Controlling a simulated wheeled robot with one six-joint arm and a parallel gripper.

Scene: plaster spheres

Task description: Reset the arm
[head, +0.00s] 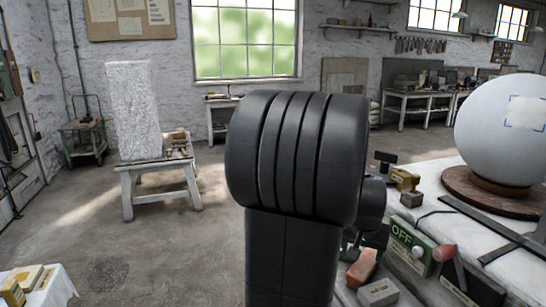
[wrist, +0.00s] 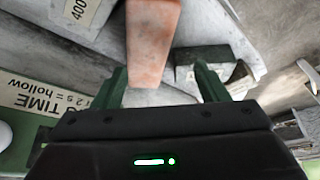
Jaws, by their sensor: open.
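My arm, a thick black ribbed joint and link, stands upright in the middle of the head view and hides much behind it. My gripper (wrist: 162,86) shows in the wrist view with its two green fingers spread apart. It is open, with nothing clamped in it. A reddish block (wrist: 152,42) lies beyond the fingers, its near end in line with the gap. An orange-red block (head: 361,268) also lies on the bench in the head view, right of my arm. I cannot make out the gripper clearly in the head view.
The bench at right holds a white sphere (head: 492,128) on a brown round board (head: 482,198), a green box marked OFF (head: 411,245) and a grey block (head: 378,292). A stool (head: 160,176) bears a rough white block (head: 134,112). Open floor lies at left.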

